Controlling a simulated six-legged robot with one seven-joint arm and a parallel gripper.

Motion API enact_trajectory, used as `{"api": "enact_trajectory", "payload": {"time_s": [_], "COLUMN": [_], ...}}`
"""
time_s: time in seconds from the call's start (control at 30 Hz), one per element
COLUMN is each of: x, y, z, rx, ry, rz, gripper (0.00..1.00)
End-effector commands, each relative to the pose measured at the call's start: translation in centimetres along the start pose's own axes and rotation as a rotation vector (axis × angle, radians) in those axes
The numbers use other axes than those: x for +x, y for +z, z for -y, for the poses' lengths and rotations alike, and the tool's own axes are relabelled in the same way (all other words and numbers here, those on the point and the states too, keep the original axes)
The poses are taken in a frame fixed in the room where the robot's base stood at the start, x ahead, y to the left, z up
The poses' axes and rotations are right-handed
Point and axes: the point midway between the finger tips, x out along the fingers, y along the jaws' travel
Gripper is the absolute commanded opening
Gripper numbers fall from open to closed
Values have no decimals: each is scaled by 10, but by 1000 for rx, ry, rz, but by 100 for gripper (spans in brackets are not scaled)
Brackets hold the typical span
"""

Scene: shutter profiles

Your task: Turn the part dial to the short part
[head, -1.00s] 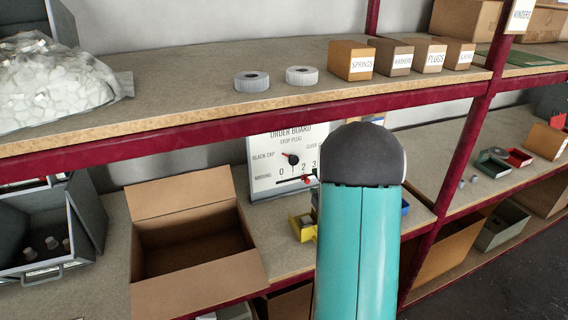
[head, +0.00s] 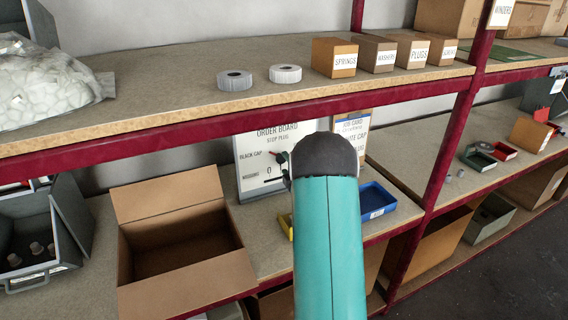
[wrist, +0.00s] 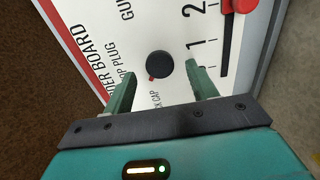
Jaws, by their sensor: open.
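The order board (head: 250,190) is a white panel standing on the lower shelf, partly hidden by my arm in the head view. Its part dial is a round black knob (wrist: 159,66) with a small red pointer mark, which points toward the cap lettering in the wrist view. Readable labels include black cap, stop plug and part of a word starting "GUI"; I see no label saying short. My gripper (wrist: 160,71) is open, its two green fingers on either side of the knob in the picture. Contact with it cannot be told.
A red slider knob (wrist: 243,5) sits in a black slot beside the numbers. An open cardboard box (head: 190,277) stands left of the board, a blue tray (head: 377,200) right of it. The upper shelf edge (head: 240,128) runs above my arm.

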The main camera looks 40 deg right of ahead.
Motion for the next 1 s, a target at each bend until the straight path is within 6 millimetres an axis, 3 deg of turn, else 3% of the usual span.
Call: {"api": "enact_trajectory", "payload": {"time_s": [0.2, 0.47, 0.7, 1.0], "x": [22, 24, 23, 23], "y": [-1, -1, -1, -1], "z": [0, 0, 0, 0], "rx": [0, 1, 0, 22], "ry": [1, 0, 0, 0], "rz": [-2, -2, -2, -1], "gripper": [58, 58, 14, 13]}}
